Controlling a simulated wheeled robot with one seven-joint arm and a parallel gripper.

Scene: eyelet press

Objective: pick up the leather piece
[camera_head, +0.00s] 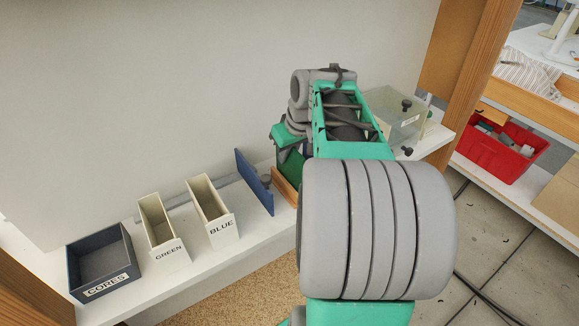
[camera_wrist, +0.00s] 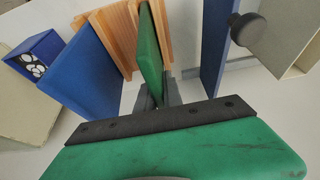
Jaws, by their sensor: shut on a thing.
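The leather piece in hand is a thin green sheet (camera_wrist: 149,52), seen nearly edge-on in the wrist view. It stands between the slats of a wooden rack (camera_wrist: 118,38). My gripper (camera_wrist: 158,96) is shut on its near edge, one grey finger on each side. Whether the sheet still touches the rack's bottom is hidden. A blue sheet (camera_wrist: 82,66) leans at the rack's left side. In the head view my arm covers most of the gripper; a dark green patch (camera_head: 290,166) shows below it, above the wooden rack (camera_head: 285,187).
An upright blue panel (camera_head: 254,182) with a dark knob stands left of the rack. Further left on the white shelf are the BLUE bin (camera_head: 222,230), GREEN bin (camera_head: 168,253) and CORES box (camera_head: 106,280). A clear box (camera_head: 394,112) stands behind my arm at right.

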